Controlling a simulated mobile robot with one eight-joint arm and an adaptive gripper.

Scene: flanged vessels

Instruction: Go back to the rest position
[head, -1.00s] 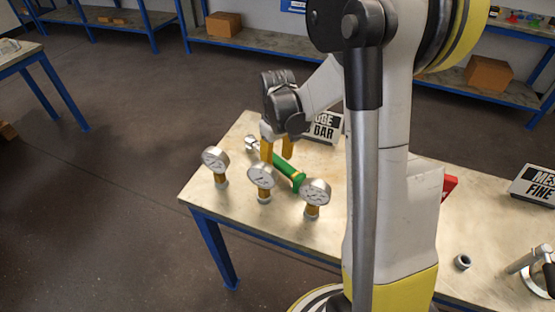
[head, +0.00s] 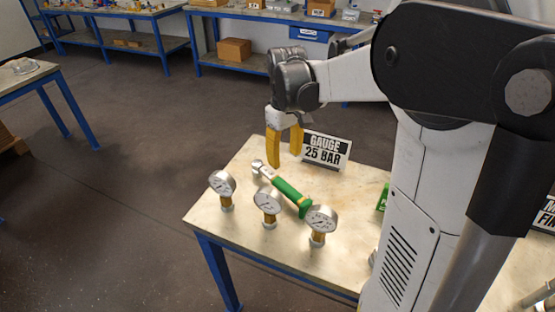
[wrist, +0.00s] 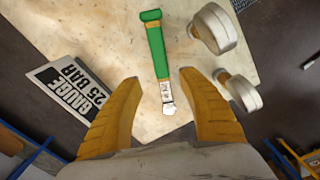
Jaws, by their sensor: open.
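My gripper (head: 284,148) is open and empty, with its two yellow fingers pointing down above the table (head: 236,222). The green-handled tool with a metal head (head: 290,194) lies on the table below the fingers, apart from them. In the wrist view, the gripper (wrist: 168,110) shows its fingers spread, with the green-handled tool (wrist: 157,55) lying beyond the gap between them. My arm rises at the right of the head view and hides part of the table.
Three dial gauges (head: 267,203) stand upright along the table's near side. A "GAUGE 25 BAR" sign (head: 325,150) stands behind the tool. A shelf unit with a cardboard box (head: 235,50) is at the back. The floor left of the table is clear.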

